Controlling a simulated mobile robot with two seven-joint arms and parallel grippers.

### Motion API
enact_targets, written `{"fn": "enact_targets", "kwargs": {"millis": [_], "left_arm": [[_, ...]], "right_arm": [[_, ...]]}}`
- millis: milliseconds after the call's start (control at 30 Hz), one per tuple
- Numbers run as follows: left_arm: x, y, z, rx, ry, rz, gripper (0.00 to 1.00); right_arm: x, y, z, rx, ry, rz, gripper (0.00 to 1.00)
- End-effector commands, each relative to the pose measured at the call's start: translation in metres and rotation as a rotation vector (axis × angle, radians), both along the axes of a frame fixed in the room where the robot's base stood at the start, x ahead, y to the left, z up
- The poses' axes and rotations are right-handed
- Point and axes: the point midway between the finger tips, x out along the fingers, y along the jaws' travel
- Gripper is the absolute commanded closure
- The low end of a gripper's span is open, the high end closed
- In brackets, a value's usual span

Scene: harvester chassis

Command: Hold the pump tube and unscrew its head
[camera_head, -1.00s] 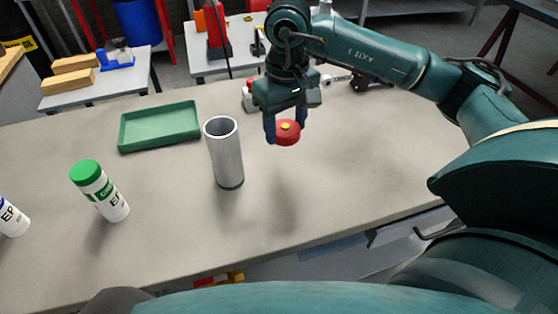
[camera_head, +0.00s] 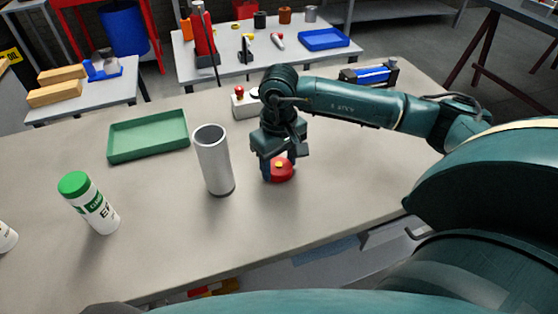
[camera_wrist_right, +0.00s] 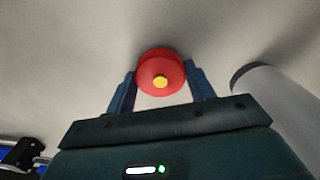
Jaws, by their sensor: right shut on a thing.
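The pump tube (camera_head: 215,162) is a grey metal cylinder standing upright and open-topped on the bench; part of it shows at the right of the right wrist view (camera_wrist_right: 285,98). The red round head (camera_head: 279,171) with a yellow centre is off the tube, to its right. My right gripper (camera_head: 279,168) is shut on the head, low at the bench top; I cannot tell whether the head touches the bench. In the right wrist view the red head (camera_wrist_right: 160,68) sits between the two fingers. My left gripper is not in view.
A green tray (camera_head: 147,136) lies behind the tube to the left. A white bottle with a green cap (camera_head: 89,203) stands at the left. A small box with a red knob (camera_head: 245,102) is behind my right gripper. The bench right of the head is clear.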

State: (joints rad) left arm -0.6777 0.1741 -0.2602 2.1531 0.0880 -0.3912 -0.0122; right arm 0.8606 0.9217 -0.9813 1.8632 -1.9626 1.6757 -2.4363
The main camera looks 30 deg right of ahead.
Motion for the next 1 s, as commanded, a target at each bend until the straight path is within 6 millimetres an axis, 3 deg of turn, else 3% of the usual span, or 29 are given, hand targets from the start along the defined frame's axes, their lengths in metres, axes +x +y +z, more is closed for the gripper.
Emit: {"fn": "enact_targets", "kwargs": {"millis": [233, 267, 500, 800, 1000], "left_arm": [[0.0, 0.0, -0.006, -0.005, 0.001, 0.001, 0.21], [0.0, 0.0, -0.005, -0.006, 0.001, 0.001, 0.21], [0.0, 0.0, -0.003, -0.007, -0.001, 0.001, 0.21], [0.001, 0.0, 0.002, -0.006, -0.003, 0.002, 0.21], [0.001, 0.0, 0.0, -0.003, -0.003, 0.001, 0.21]], "right_arm": [[0.0, 0.0, -0.005, 0.0, -0.001, 0.0, 0.74], [0.0, 0.0, -0.003, 0.0, -0.001, 0.0, 0.45], [0.0, 0.0, -0.002, 0.0, 0.0, 0.0, 0.25], [0.0, 0.0, 0.001, 0.0, -0.001, 0.0, 0.25], [0.001, 0.0, 0.026, 0.001, -0.007, 0.0, 0.25]]}}
